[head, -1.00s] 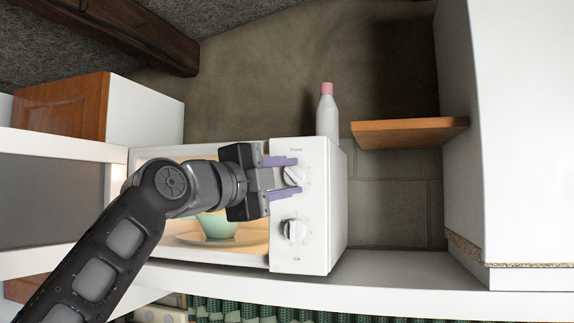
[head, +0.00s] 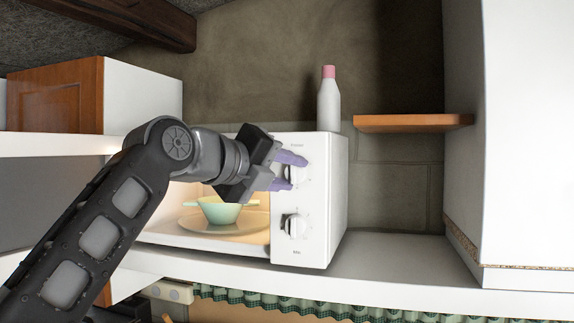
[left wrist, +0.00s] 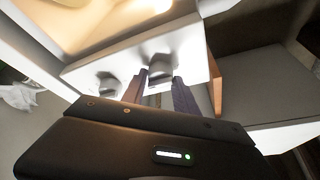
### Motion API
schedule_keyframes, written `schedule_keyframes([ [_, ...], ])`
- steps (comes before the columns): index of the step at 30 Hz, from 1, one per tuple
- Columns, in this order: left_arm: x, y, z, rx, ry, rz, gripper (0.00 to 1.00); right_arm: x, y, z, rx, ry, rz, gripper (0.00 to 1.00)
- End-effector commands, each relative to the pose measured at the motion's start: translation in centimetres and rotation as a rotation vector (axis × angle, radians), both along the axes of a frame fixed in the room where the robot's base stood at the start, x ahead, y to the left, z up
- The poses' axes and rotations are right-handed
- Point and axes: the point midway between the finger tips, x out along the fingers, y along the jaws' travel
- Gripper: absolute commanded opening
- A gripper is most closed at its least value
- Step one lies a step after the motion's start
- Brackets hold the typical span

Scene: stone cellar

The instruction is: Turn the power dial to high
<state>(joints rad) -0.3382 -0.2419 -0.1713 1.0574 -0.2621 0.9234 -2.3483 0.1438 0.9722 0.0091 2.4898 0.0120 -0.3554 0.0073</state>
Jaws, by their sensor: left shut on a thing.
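The white microwave (head: 322,205) stands on a shelf with its lit inside open to view. Its upper dial, the power dial (head: 296,174), is on the right-hand front panel. A second dial (head: 295,226) sits below it. My left gripper (head: 289,172) is shut on the upper dial, one purple finger above it and one below, and the gripper is tilted. In the left wrist view the power dial (left wrist: 160,67) sits between the two fingers, and the other dial (left wrist: 108,84) is to the left. The panel markings are too small to read. My right gripper is out of view.
A green bowl (head: 219,210) sits on the glass plate inside the microwave. A white bottle with a pink cap (head: 329,102) stands on top of it. A wooden shelf (head: 413,123) and a white cabinet (head: 524,150) are at right, with free shelf room between.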

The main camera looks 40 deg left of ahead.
Motion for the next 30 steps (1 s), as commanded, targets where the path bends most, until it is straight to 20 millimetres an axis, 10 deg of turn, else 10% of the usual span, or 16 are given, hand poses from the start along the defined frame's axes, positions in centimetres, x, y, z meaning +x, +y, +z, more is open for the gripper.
schedule_keyframes([
  [13, 0.07, -0.08, -0.21, 0.014, 0.01, -0.002, 0.0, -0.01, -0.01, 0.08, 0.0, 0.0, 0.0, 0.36],
  [14, 0.07, -0.07, -0.22, 0.014, 0.01, -0.002, 0.37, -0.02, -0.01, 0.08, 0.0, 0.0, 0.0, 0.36],
  [21, 0.03, -0.04, -0.11, 0.013, 0.007, -0.001, 0.56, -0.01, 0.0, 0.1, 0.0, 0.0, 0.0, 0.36],
  [30, -0.19, -0.02, -0.01, 0.012, 0.004, 0.0, 0.56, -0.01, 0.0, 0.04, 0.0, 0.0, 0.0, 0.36],
])
